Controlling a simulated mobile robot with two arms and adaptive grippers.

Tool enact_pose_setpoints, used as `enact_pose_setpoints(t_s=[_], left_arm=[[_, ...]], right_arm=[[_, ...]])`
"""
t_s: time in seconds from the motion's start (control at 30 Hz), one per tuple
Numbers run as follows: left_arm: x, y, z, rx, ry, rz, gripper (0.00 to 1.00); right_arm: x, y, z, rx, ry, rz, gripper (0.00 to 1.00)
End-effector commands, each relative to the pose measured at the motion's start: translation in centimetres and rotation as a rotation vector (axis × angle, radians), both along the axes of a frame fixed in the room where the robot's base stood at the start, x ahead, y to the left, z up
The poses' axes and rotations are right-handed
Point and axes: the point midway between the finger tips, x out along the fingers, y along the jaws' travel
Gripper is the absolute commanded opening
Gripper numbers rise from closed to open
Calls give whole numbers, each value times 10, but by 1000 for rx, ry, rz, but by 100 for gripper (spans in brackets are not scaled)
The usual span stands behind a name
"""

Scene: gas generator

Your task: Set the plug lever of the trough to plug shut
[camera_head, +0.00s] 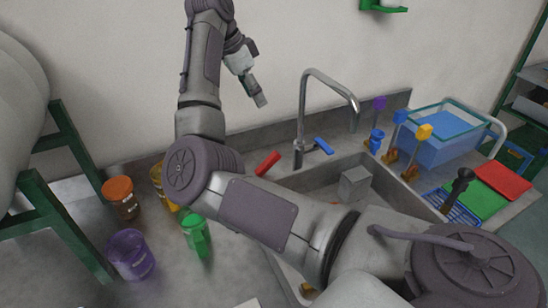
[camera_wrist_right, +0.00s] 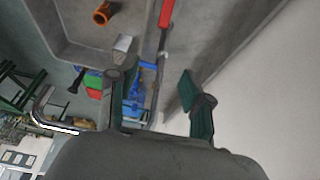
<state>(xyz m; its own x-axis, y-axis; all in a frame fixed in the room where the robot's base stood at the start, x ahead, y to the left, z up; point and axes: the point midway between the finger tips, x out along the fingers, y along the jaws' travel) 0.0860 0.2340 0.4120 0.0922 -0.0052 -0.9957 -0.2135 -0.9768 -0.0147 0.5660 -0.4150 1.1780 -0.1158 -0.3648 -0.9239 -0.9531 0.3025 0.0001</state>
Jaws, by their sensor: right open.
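The trough (camera_head: 318,180) is a grey sink set in the counter, partly hidden by my right arm. A red lever (camera_head: 267,163) stands on its back ledge left of the tap, and a blue lever (camera_head: 323,146) is right of the tap. I cannot tell from the frames which is the plug lever. In the right wrist view the red lever (camera_wrist_right: 166,13) and the blue lever (camera_wrist_right: 147,65) lie beyond the fingers. My right gripper (camera_head: 252,85) is raised near the back wall, above and apart from the levers. It is open and empty, its fingers spread (camera_wrist_right: 152,80). My left gripper is out of view.
The tap (camera_head: 303,105) arches over the trough's back edge. Colored cups, such as a green cup (camera_head: 197,236) and a purple cup (camera_head: 131,254), stand left. A blue bin (camera_head: 440,135), a red tray (camera_head: 502,181) and several upright knobs are right. An orange tube (camera_wrist_right: 104,12) lies in the trough.

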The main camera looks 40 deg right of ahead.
Motion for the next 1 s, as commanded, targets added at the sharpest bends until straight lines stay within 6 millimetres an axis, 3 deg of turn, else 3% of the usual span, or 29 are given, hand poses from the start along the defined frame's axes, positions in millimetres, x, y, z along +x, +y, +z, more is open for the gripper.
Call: enact_pose_setpoints(t_s=[0.23, 0.57, 0.77, 1.0], left_arm=[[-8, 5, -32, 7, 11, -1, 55], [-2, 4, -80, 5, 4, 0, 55], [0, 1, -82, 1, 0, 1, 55], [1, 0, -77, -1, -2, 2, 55]], right_arm=[[0, 0, -32, 0, 0, 0, 50], [0, 0, -80, 0, 0, 0, 50], [-1, -3, -91, 0, 2, -1, 50], [-7, -20, -131, 0, 4, -3, 50]])
